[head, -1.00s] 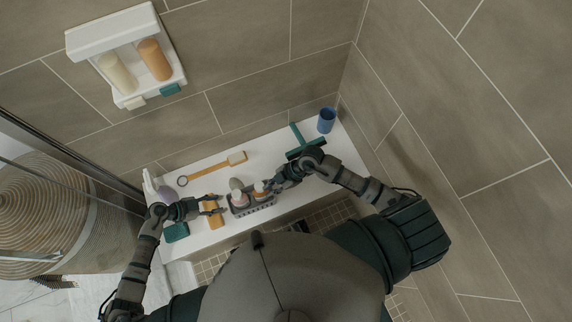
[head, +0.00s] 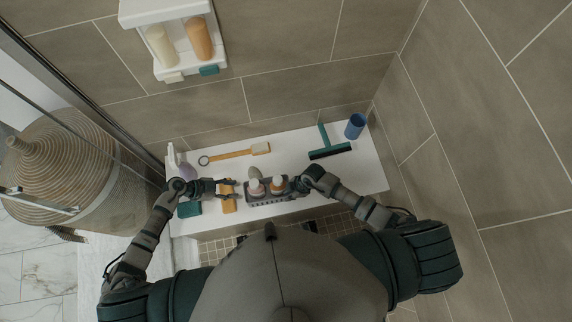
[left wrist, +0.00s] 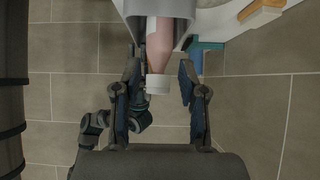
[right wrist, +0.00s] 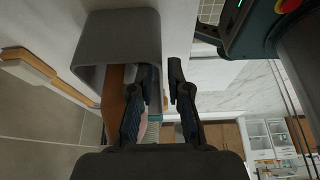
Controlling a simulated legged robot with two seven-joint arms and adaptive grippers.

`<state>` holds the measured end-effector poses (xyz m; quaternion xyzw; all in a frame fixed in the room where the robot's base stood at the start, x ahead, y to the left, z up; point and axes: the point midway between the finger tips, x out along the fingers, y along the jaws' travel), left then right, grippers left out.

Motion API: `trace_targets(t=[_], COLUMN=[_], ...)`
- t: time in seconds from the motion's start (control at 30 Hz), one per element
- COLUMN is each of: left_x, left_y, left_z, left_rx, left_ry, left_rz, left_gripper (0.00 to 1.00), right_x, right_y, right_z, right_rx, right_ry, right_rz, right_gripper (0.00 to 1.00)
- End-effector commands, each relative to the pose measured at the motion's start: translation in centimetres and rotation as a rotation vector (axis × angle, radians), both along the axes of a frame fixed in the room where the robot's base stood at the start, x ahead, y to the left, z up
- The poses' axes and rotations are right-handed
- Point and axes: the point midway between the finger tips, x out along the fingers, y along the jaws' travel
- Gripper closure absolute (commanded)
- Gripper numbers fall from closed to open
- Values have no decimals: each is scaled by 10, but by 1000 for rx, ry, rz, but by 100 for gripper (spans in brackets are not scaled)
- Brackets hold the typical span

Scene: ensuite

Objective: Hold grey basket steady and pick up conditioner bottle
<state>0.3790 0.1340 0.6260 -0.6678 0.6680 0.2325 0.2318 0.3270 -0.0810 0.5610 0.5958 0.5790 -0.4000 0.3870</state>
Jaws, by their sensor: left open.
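The grey basket (head: 270,199) stands near the front edge of the white ledge. It holds a pink bottle (head: 255,187) with a white cap and an orange bottle (head: 277,184); no label tells which is conditioner. My left gripper (head: 235,188) is at the basket's left end, open and empty. In the left wrist view the pink bottle (left wrist: 158,45) shows between its spread fingers (left wrist: 159,65). My right gripper (head: 294,184) is at the basket's right end.
A yellow-orange block (head: 228,203) and a teal block (head: 190,209) lie left of the basket. A brush (head: 240,154), a squeegee (head: 330,152) and a blue cup (head: 355,126) are behind. A wall shelf (head: 168,15) is above.

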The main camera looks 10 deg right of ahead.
Motion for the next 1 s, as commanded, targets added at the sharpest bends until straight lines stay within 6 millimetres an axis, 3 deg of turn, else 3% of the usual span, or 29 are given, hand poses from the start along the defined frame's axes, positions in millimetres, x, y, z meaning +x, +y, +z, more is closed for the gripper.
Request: trace_targets(t=[0.1,0.3,0.6,0.67,0.7,1.0], left_x=[0,0,0,0,0,0], left_y=[0,0,0,0,0,0], left_z=[0,0,0,0,0,0], left_rx=[0,0,0,0,0,0], left_ry=[0,0,0,0,0,0], left_rz=[0,0,0,0,0,0], left_gripper=[58,58,58,58,58,58], right_x=[1,1,1,1,1,1], right_y=[7,13,14,14,14,14], right_z=[-17,-31,-33,-33,-33,-33], right_rx=[1,1,0,0,1,0], right_ry=[0,-1,-1,-1,-1,-1], right_rz=[-1,0,1,1,1,0], right_gripper=[83,83,83,98,100,100])
